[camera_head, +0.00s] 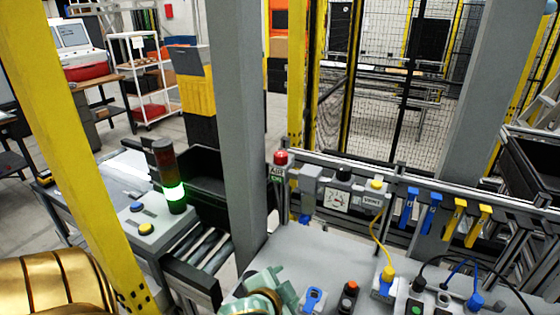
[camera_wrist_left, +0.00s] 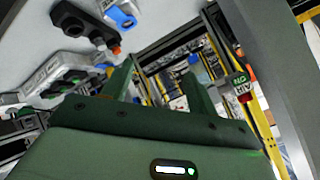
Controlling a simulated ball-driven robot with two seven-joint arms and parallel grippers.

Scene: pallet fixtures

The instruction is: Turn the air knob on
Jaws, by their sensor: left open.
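The air knob (camera_head: 281,158) is red and sits on top of a post-mounted fitting at the left end of the fixture rail. An AIR ON label (camera_head: 277,173) with a green lower part is just below it. The label also shows at the right in the left wrist view (camera_wrist_left: 240,87), with a little red beside it. My left gripper (camera_wrist_left: 162,88) is open, its two green fingers apart with nothing between them. In the head view only part of my green left hand (camera_head: 268,292) shows at the bottom edge, below and apart from the knob. My right gripper is not in view.
A grey upright post (camera_head: 238,130) stands just left of the knob. A signal tower (camera_head: 172,190) glows green farther left. The rail (camera_head: 420,182) carries boxes and blue and yellow clips. Connectors and a yellow cable (camera_head: 380,240) occupy the grey panel's right side.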

